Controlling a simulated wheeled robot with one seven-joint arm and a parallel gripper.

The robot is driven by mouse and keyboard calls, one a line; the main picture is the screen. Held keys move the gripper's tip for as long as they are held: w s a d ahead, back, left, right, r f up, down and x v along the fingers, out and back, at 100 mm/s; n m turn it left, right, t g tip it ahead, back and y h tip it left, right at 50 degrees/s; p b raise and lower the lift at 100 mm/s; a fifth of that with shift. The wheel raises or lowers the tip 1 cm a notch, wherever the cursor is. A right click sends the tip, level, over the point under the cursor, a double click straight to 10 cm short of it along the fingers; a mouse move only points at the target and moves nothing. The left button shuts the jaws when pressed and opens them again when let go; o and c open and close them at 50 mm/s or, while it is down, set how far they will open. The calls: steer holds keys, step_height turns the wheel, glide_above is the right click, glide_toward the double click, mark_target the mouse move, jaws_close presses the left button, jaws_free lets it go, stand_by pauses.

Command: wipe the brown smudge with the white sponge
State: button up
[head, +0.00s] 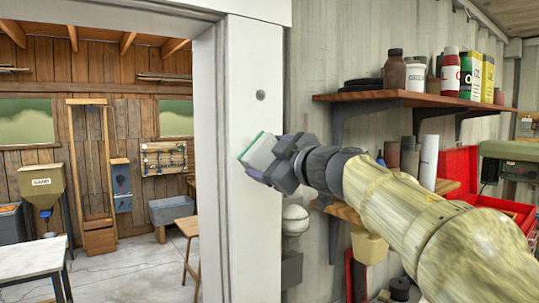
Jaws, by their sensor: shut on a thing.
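My gripper (265,158) is shut on the white sponge (259,149), which has a thin green edge on its upper left side. The sponge is tilted and overlaps the white door post (240,100) in the head view; I cannot tell whether it touches the post. A small round grey-brown spot (261,95) is on the post above the sponge. I cannot tell whether this spot is the brown smudge. No other brown mark shows clearly on the post, and the part behind the sponge and gripper is hidden.
A wooden shelf (405,98) with bottles and cans juts from the corrugated wall (325,60) above my arm. A red toolbox (458,168) stands at the right. Left of the post is an open doorway, with a table (32,258) and a stool (188,228) beyond.

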steer(key=shift+s+a+r, duration=0.1)
steer(key=shift+s+r, duration=0.05)
steer(key=shift+s, duration=0.3)
steer(key=shift+x, duration=3)
steer(key=shift+w, duration=0.1)
steer(key=shift+p+x, duration=0.7)
steer(key=shift+x, duration=0.15)
steer(key=shift+w+d+p, duration=0.4)
steer(key=shift+w+d, duration=0.1)
steer(key=shift+d, duration=0.4)
steer(key=shift+w+d+p, duration=0.35)
steer(key=shift+w+d, duration=0.2)
steer(key=shift+d, duration=0.35)
steer(key=shift+w+a+p, duration=0.1)
steer(key=shift+a+p, duration=0.05)
steer(key=shift+p, duration=0.25)
steer(key=shift+s+a, duration=0.6)
steer(key=shift+a, duration=0.25)
steer(key=shift+s+a, duration=0.55)
steer(key=shift+a, duration=0.25)
